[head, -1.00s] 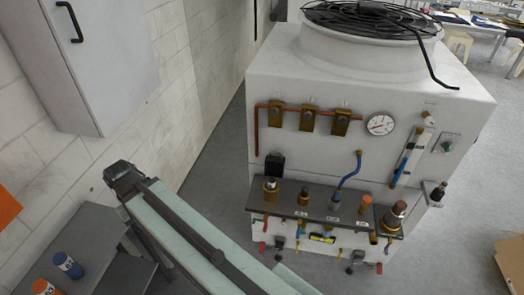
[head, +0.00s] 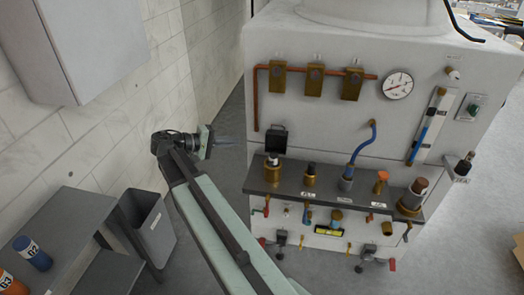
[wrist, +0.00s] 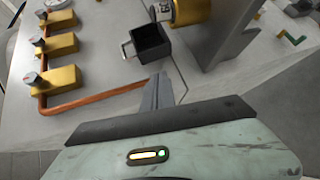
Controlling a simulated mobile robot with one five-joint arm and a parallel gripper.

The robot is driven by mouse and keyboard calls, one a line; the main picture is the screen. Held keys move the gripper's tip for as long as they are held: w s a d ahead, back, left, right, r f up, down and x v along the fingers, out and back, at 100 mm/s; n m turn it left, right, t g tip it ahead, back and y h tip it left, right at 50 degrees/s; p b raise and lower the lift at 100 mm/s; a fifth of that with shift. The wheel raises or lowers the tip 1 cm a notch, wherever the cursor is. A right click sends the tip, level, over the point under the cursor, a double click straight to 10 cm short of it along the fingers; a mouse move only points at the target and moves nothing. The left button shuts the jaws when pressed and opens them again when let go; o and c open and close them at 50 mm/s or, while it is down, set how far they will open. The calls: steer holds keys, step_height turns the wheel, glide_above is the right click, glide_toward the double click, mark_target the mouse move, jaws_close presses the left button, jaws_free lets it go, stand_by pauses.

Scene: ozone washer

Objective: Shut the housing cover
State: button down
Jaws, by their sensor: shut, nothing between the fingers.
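A small black housing (head: 276,142) is mounted on the front of the white washer (head: 330,125), left of centre, above the grey shelf. Its cover appears to stand open; the wrist view shows the dark hollow housing (wrist: 153,46) near the top centre. My gripper (head: 240,141) is left of the housing in the head view, apart from it, with its fingers pointing right. In the wrist view my gripper (wrist: 159,78) shows as closed fingers just below the housing, with nothing held. Any contact cannot be made out there.
Brass valves on a copper pipe (head: 258,105) sit above the housing. The grey shelf (head: 325,195) below carries several fittings. A pressure gauge (head: 397,85) is to the right. A grey bin (head: 150,230) and a bottle (head: 32,252) are at left.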

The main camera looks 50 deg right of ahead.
steer(key=d+r+m+g+h+b, duration=0.1)
steer(key=d+r+g+h+b, duration=0.1)
steer(key=d+r+h, duration=0.15)
glide_above(277, 137)
steer(key=w+a, duration=0.3)
steer(key=w, duration=0.1)
steer(key=shift+s+f+y, duration=0.1)
steer(key=shift+f+y, duration=0.15)
steer(key=shift+f, duration=0.05)
